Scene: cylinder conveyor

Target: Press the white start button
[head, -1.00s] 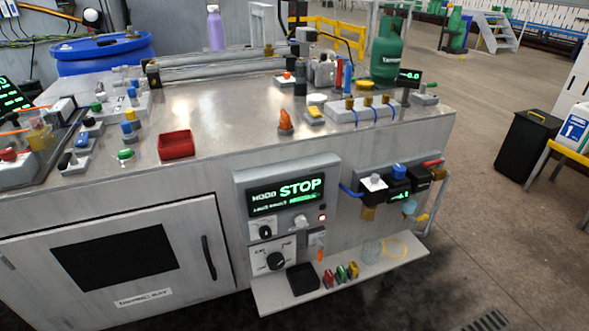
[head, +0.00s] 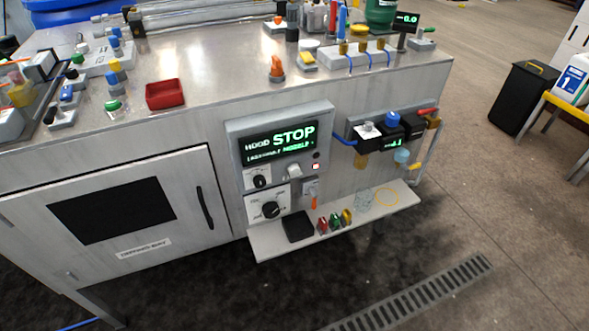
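The control panel (head: 280,148) is on the front of the metal bench, with a dark display (head: 279,144) reading STOP in green. Below the display, a whitish control (head: 293,171) sticks out at the right; I cannot tell whether it is a button or a knob. A black knob (head: 260,181) is to its left, and a small lit red-and-white square (head: 316,166) is to its right. A larger black selector knob (head: 270,209) sits lower. Neither of my grippers is in view.
A narrow shelf (head: 375,213) juts out below the panel, holding a black box (head: 297,226) and small coloured items. A valve unit (head: 392,133) with blue tubing is to the right. A red tray (head: 165,94) sits on the bench top. The floor in front is clear around a drain grate (head: 425,293).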

